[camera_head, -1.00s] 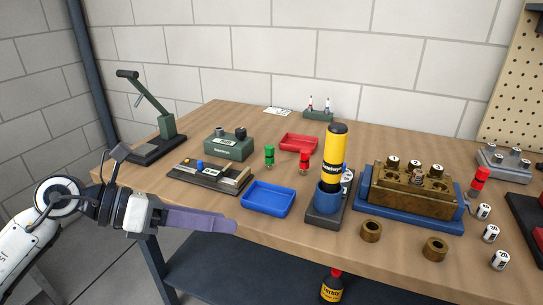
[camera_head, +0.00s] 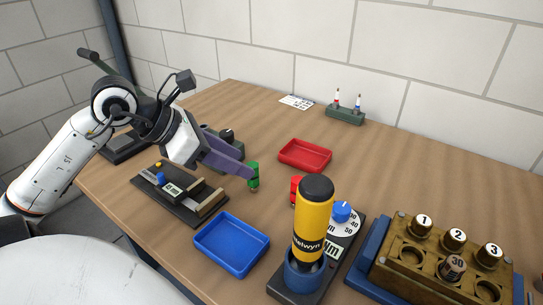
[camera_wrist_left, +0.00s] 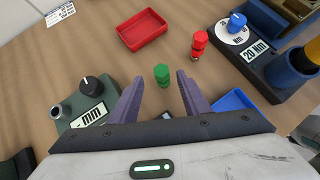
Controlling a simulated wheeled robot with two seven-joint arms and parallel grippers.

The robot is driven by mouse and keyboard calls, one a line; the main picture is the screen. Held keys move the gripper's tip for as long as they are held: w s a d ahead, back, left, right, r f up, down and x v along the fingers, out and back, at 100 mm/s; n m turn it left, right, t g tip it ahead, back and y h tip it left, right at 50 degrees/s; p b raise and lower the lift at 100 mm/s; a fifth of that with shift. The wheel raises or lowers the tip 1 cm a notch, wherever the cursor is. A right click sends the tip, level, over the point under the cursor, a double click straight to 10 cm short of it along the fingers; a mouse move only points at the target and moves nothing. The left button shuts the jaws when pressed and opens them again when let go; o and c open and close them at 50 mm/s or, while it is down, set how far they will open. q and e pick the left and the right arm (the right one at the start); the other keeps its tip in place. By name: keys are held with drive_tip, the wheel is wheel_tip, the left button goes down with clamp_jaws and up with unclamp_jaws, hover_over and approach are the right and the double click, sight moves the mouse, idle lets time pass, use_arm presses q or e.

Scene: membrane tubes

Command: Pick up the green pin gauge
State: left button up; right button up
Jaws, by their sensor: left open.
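The green pin gauge (camera_head: 253,175) stands upright on the wooden bench, behind the blue tray and left of the red pin gauge (camera_head: 295,187). In the left wrist view the green gauge (camera_wrist_left: 161,75) shows between the tips of my purple fingers. My left gripper (camera_head: 246,171) is open, its fingers pointing right toward the green gauge. In the wrist view the gripper (camera_wrist_left: 160,84) has one finger on each side of the gauge, with gaps visible. The head view does not show whether the fingers touch it. My right gripper is not in view.
A blue tray (camera_head: 206,241) lies in front, and a red tray (camera_head: 323,168) behind. The black fixture (camera_head: 181,208) is below my left arm. A yellow tool (camera_head: 314,218) stands in its holder to the right.

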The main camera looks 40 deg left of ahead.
sight(265, 187)
use_arm(q)
drive_tip(key=x, duration=0.3)
drive_tip(key=shift+d+f, duration=0.15)
drive_tip(key=shift+f, duration=0.2)
drive_tip(key=shift+x, duration=2.85)
drive_tip(key=shift+w+r, duration=0.15)
drive_tip(key=shift+r, duration=0.05)
drive_tip(key=c, duration=1)
wheel_tip(265, 187, up, 10)
